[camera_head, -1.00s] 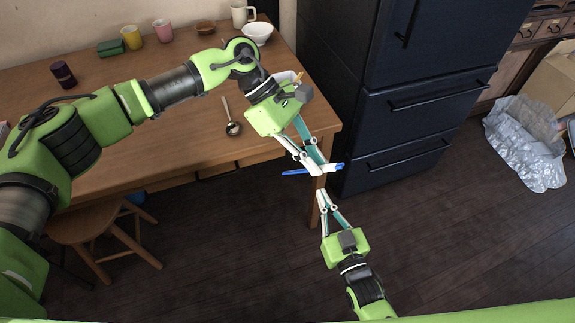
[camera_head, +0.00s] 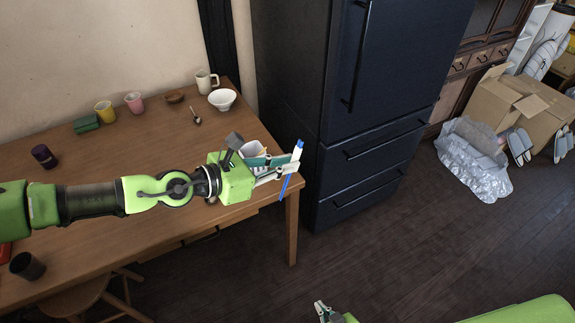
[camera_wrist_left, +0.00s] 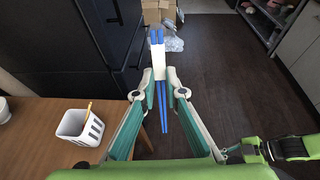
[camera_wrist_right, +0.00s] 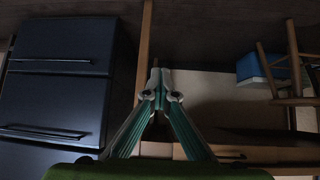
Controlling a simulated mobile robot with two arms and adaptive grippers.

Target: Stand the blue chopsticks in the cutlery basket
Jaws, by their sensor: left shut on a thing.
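The white slotted cutlery basket (camera_wrist_left: 80,127) stands upright on the table, left of the gripper in the left wrist view. A thin yellow-orange item rises from it. In the head view the basket (camera_head: 256,147) is partly hidden behind the left gripper. My right gripper (camera_head: 322,308) is low, its fingertips (camera_wrist_right: 160,85) together and empty.
The wooden table (camera_head: 150,155) holds a white bowl (camera_head: 222,99), a mug (camera_head: 207,81), yellow and pink cups, and dark cups. A dark fridge (camera_head: 365,110) stands close to the table's right end. A stool (camera_head: 85,300) is under the front edge.

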